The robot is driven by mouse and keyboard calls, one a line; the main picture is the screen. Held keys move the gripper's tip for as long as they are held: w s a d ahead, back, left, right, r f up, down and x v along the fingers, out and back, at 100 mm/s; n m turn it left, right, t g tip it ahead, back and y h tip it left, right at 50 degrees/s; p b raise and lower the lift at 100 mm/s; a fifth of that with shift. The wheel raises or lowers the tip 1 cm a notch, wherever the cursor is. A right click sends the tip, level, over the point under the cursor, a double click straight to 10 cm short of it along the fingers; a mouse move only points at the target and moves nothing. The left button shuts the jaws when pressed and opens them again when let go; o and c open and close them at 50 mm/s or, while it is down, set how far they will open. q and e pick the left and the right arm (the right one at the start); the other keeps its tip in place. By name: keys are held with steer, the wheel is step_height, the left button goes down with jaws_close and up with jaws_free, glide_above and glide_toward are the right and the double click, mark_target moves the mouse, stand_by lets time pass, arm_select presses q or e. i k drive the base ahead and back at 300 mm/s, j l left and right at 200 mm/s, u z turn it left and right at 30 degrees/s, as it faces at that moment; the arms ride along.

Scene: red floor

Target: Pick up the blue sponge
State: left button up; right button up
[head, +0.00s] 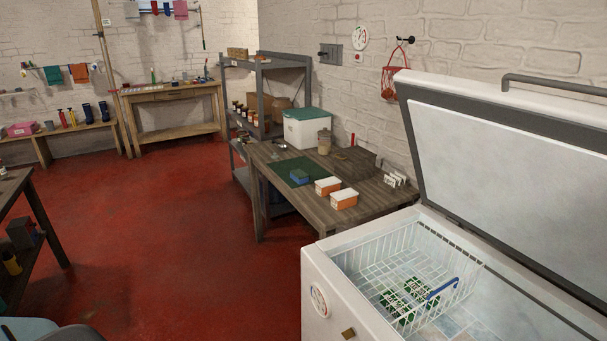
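A small blue block (300,177), which looks like the blue sponge, lies at the front edge of a dark green mat (279,169) on the wooden table (327,213). It is small in the picture, so its fine detail cannot be told. Two orange tubs with white lids stand just to its right, the nearer-left one (327,187) close to it. Neither of my grippers shows in the head view.
An open chest freezer (323,262) with a wire basket (372,279) stands at the right front. A white box with a green lid (307,130) and a jar (324,143) stand at the table's back. A dark table (15,185) is at left. Red floor (170,225) between is clear.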

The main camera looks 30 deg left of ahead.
mark_target(298, 176)
steer(key=i+j+z, duration=0.15)
steer(key=j, duration=0.55)
steer(key=i+j+z, duration=0.2)
steer(key=j, duration=0.5)
steer(key=i+j+z, duration=0.15)
steer(key=j, duration=0.55)
steer(key=i+j+z, duration=0.15)
steer(key=j, duration=0.6)
steer(key=j+z, duration=0.2)
steer(key=j, duration=0.55)
steer(key=i, duration=0.05)
